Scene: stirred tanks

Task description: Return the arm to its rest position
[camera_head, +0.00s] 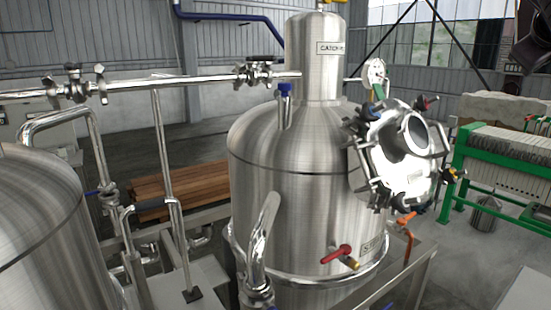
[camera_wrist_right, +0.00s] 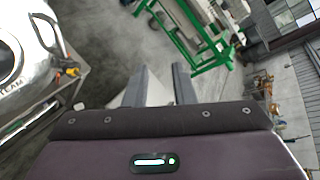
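My right gripper (camera_wrist_right: 158,84) shows in the right wrist view, with its two grey fingers standing apart. It is open, and I see nothing held between the fingers. A pale surface and grey floor show behind the gap. A dark shape at the top right edge of the head view may be part of my right arm, but too little of it shows to be sure. My left gripper is in neither view.
A steel tank (camera_head: 290,190) with a round clamped hatch (camera_head: 405,145) stands mid-view; its edge also shows in the right wrist view (camera_wrist_right: 22,60). Pipes (camera_head: 150,87) run left to another tank (camera_head: 35,230). A green-framed filter press (camera_head: 465,155) stands right. Open floor (camera_wrist_right: 100,50) lies between.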

